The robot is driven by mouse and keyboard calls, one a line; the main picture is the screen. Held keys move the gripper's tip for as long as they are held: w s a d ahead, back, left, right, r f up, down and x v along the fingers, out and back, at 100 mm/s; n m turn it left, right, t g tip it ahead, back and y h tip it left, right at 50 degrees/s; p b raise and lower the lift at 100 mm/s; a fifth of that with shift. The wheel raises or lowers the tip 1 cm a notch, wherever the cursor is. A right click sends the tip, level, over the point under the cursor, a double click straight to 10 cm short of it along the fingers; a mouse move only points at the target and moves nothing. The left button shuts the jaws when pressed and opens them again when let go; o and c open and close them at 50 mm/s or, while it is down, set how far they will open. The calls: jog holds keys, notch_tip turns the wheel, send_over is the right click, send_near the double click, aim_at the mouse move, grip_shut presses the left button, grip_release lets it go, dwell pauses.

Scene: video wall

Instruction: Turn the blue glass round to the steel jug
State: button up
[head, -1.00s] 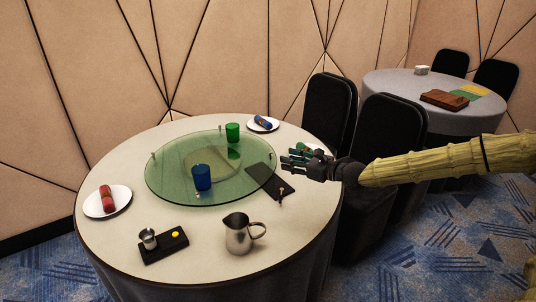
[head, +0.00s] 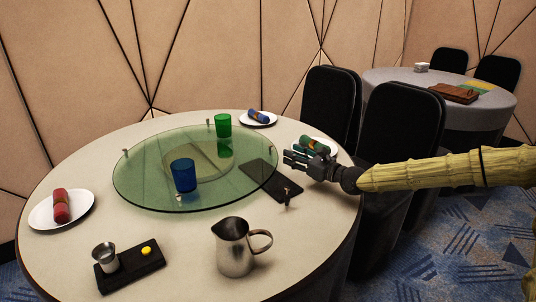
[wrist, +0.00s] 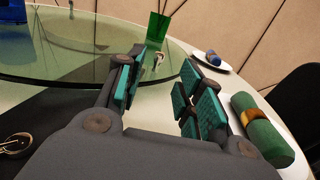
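The blue glass (head: 184,175) stands upright on the front part of the round green-tinted glass turntable (head: 140,190). It also shows in part at the upper left of the wrist view (wrist: 14,38). The steel jug (head: 235,248) stands on the tablecloth in front of the turntable, to the right of the blue glass, with its handle to the right. My gripper (head: 292,158) is over the right side of the table, beside the turntable's right rim. In the wrist view its fingers (wrist: 158,88) are apart with nothing between them.
A green glass (head: 223,122) stands on the turntable's far side; small upright pegs show near its rim. A dark mat (head: 265,178) with a key-like item lies below my gripper. Plates (head: 40,214) with rolled napkins, a black tray (head: 128,275) with a steel cup, and black chairs (head: 400,125) surround.

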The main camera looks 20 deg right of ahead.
aim_at(271, 146)
jog(key=shift+w+a+f, duration=0.15)
jog(key=shift+w, duration=0.3)
jog(key=shift+w+a+f, duration=0.1)
jog(key=shift+w+a, duration=0.05)
jog(key=shift+w, duration=0.25)
jog(key=shift+b+x, duration=0.7)
jog(key=shift+x, duration=4)
grip_shut()
